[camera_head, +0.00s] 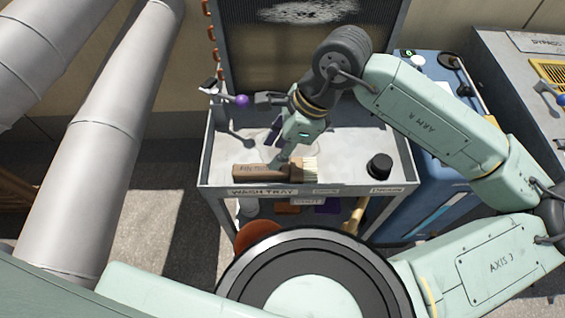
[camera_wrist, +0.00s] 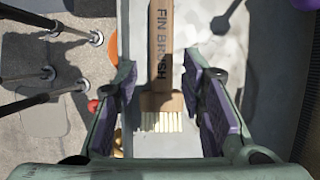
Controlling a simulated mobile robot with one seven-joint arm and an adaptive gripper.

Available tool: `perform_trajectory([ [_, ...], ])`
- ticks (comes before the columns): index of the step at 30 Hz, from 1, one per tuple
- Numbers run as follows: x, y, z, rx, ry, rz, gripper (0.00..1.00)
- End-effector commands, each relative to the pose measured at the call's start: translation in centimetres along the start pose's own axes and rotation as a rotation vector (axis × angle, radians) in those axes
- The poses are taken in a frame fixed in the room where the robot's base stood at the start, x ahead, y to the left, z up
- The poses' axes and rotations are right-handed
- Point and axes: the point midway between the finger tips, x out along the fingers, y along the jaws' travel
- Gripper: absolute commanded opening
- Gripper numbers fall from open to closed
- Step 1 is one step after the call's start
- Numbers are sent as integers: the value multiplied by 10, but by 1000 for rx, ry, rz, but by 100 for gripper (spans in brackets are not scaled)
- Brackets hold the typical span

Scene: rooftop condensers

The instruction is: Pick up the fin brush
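The fin brush (camera_head: 262,171) is a brown wooden brush with pale bristles, lying flat near the front edge of the wash tray (camera_head: 345,148). In the head view my gripper (camera_head: 278,148) points down just behind the brush and overlaps it in the picture. In the wrist view the lettered brush (camera_wrist: 161,50) runs between the two purple-padded fingers of my gripper (camera_wrist: 160,80), bristles towards me. Gaps show on both sides, so the fingers are open and not touching it. How far above the brush they are, I cannot tell.
A black round knob or cap (camera_head: 379,165) stands at the tray's right. A finned coil panel (camera_head: 310,45) rises at the back. A purple ball (camera_head: 242,101) sits on a lever at the left. Large pipes (camera_head: 105,130) stand left, a blue unit (camera_head: 425,165) right.

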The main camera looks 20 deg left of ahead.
Motion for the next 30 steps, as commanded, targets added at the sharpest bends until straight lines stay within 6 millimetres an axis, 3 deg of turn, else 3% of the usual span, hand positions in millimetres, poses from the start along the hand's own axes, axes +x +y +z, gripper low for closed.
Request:
perform_trajectory([
  [10, 33, -1, 0, 0, -4, 2, 37],
  [18, 71, -2, -2, 0, -4, 1, 37],
  [26, 76, -3, -3, 0, -2, -1, 37],
  [30, 76, -3, -3, 0, -1, -1, 29],
])
